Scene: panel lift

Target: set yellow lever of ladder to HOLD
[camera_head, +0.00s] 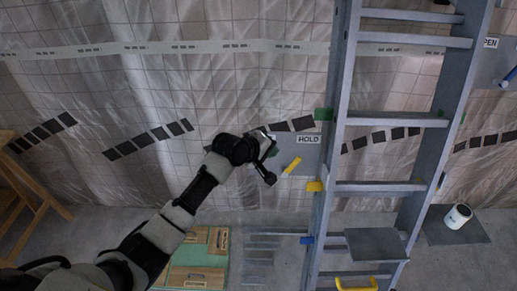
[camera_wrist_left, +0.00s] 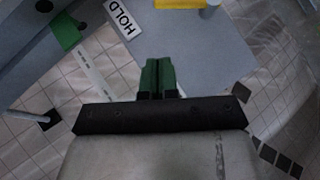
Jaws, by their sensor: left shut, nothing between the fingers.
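The yellow lever (camera_head: 292,165) sits on a grey plate (camera_head: 300,155) at the ladder's left rail and slants up to the right. The ladder (camera_head: 325,150) stands right of centre. My left gripper (camera_head: 270,152) is just left of the lever, apart from it in the picture. In the left wrist view its green fingers (camera_wrist_left: 158,78) are together and empty over the grey plate (camera_wrist_left: 205,50). There the lever (camera_wrist_left: 182,3) is cut off by the top edge, beside the HOLD label (camera_wrist_left: 124,18). My right gripper is out of view.
A white can (camera_head: 457,216) stands on a dark plate at the right. A wooden stand (camera_head: 30,185) is at far left. A yellow handle (camera_head: 356,285) shows at the bottom.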

